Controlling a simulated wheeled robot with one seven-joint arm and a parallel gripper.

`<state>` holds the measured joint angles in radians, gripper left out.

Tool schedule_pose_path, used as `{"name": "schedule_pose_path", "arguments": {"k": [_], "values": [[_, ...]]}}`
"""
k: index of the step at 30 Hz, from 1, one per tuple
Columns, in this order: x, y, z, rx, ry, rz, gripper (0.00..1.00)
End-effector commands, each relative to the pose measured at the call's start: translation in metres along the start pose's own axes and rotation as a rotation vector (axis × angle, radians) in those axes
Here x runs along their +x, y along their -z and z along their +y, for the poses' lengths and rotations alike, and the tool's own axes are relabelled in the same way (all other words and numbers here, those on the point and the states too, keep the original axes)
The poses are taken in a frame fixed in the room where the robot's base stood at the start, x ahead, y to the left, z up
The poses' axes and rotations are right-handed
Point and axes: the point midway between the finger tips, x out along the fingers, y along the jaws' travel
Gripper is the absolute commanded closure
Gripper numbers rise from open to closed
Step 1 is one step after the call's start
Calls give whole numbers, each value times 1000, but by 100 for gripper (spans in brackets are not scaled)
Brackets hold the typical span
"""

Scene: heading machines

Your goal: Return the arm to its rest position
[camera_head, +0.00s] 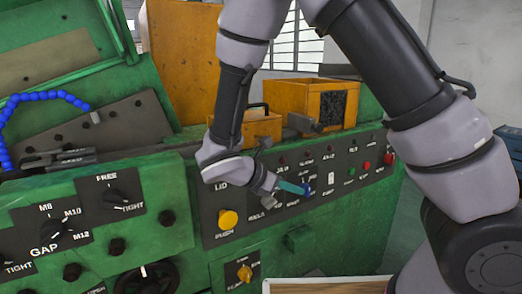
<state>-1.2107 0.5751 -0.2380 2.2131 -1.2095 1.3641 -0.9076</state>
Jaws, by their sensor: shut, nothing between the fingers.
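My gripper (305,189) is at the end of the wrist, pointing right and slightly down, close in front of the panel's row of knobs and buttons. Its fingers are small in view and look shut and empty. Whether the fingertips touch the panel cannot be told. The wrist hides part of the panel near the LID label.
Two orange boxes (291,99) stand on the machine's ledge above. Several dials are at left, with a blue segmented hose (40,98) higher up. A light tray edge (300,285) shows at the bottom.

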Motion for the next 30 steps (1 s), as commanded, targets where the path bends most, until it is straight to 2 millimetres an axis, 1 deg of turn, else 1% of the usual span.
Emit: {"name": "schedule_pose_path", "arguments": {"k": [1, 3, 9, 13, 20, 30], "values": [[6, -16, -8, 100, 49, 73, 100], [10, -32, -18, 235, 113, 163, 100], [18, -76, -49, 634, 290, 398, 100], [18, -103, -68, 903, 399, 534, 100], [10, -151, -100, 1387, 570, 751, 100], [-13, -220, -145, 2104, 747, 1036, 100]]}}
